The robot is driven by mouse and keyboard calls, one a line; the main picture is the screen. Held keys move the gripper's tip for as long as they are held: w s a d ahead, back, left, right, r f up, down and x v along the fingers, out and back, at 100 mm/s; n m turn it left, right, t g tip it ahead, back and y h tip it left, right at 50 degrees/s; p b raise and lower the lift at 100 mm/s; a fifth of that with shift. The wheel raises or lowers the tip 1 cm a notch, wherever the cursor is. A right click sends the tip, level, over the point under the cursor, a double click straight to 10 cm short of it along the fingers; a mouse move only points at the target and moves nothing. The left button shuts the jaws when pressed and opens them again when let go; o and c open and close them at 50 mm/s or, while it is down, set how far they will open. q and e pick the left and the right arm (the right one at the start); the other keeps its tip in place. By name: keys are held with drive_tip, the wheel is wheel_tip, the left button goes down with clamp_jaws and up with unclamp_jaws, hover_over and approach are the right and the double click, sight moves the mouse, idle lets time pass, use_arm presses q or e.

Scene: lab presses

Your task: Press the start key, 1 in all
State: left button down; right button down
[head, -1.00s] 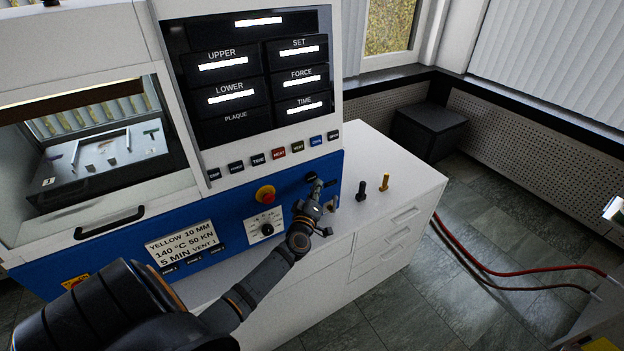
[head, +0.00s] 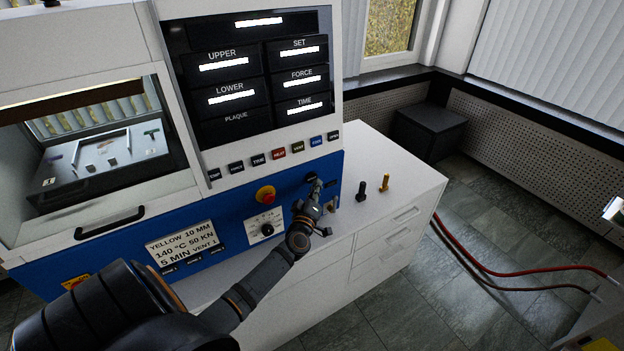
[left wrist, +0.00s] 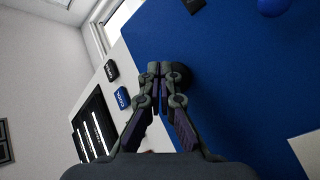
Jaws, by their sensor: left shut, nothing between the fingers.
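The press has a blue front panel (head: 220,225) below its dark display. A dark round button (head: 311,176) sits at the panel's upper right; I take it for the start key, but no label on it is readable. My left gripper (head: 317,184) is shut and empty, its fingertips at this button and partly covering it. In the left wrist view the shut fingertips (left wrist: 161,70) point at the blue panel, with the dark round button (left wrist: 181,75) just behind them. I cannot tell whether they touch it or whether it is pushed in. My right gripper is not in view.
A row of small keys, with red HEAT (head: 279,153) and blue COOL (head: 316,141), runs under the display. A red emergency knob (head: 266,194) and a rotary dial (head: 267,229) are left of the gripper. Black (head: 361,191) and yellow (head: 384,183) pegs stand on the cabinet top.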

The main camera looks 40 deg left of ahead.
use_arm(q)
drive_tip(key=shift+a, duration=0.1)
idle(0.4)
drive_tip(key=shift+w+a, duration=0.2)
drive_tip(key=shift+a, duration=0.1)
drive_tip(key=shift+w+a, duration=0.15)
drive_tip(key=shift+a, duration=0.2)
idle(0.6)
drive_tip(key=shift+d+r, duration=0.1)
drive_tip(key=shift+d, duration=0.05)
drive_tip(key=shift+s+d+p, duration=0.35)
drive_tip(key=shift+d+p, duration=0.15)
drive_tip(key=shift+d, duration=0.1)
drive_tip(key=shift+d, duration=0.1)
drive_tip(key=d, duration=0.1)
drive_tip(key=s+d+p, duration=0.1)
drive_tip(key=d, duration=0.1)
drive_tip(key=s+d, duration=0.1)
drive_tip(key=shift+d, duration=0.25)
